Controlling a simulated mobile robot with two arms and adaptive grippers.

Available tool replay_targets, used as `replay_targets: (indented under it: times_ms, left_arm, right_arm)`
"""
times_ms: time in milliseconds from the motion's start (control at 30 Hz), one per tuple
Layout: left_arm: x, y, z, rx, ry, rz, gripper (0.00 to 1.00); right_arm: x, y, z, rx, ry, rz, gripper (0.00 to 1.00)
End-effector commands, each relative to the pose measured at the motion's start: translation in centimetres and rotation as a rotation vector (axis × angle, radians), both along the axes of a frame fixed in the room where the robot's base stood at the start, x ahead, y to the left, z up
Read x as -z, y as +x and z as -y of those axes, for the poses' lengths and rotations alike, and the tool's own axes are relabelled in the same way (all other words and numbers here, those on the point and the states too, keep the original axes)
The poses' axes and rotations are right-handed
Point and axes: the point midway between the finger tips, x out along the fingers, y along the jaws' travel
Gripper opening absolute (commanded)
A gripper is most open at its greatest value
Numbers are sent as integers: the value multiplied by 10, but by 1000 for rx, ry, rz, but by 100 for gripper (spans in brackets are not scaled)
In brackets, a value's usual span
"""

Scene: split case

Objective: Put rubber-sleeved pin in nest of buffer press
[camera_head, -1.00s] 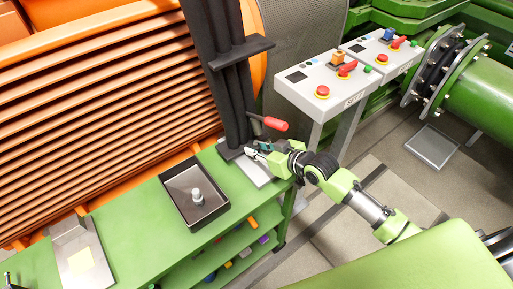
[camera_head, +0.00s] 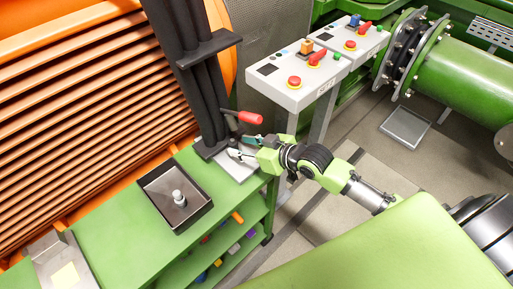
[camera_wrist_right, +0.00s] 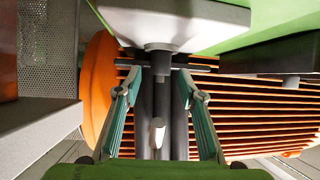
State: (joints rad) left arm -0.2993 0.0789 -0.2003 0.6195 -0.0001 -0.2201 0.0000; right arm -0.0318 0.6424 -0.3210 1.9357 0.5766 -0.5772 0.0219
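A light grey pin-like cylinder (camera_head: 179,198) stands upright in a dark tray (camera_head: 205,206) on the green bench; its sleeve is too small to tell. The press (camera_head: 208,110) has dark columns, a red-handled lever (camera_head: 247,117) and a pale base plate (camera_head: 237,168). My right gripper (camera_head: 244,148) is beside the press, above this plate. In the right wrist view, which appears upside down, its fingers (camera_wrist_right: 158,78) are spread and nothing is clearly held. A grey round piece (camera_wrist_right: 160,50), perhaps the nest, shows on the pale plate beyond the fingertips. My left gripper is out of view.
The green bench (camera_head: 120,230) has free room around the tray. A metal plate with a yellowish square (camera_head: 66,275) is at its left end. Coloured pieces lie on the lower shelf. Two control boxes (camera_head: 295,90) stand right of the press; orange slats rise behind.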

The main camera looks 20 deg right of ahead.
Motion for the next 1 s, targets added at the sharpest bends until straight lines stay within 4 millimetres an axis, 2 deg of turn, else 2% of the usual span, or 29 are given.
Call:
replay_targets:
  times_ms: [33, 200, 400, 1000]
  left_arm:
    - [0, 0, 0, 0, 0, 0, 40]
    - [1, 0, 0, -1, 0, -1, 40]
    - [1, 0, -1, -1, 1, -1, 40]
    - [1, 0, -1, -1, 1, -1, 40]
  right_arm:
    - [-4, -11, 5, -2, -4, -3, 37]
    - [-21, -38, 17, -3, -3, -2, 37]
    - [-32, -55, 27, 0, -2, -1, 37]
    - [-36, -59, 29, 0, 1, -1, 37]
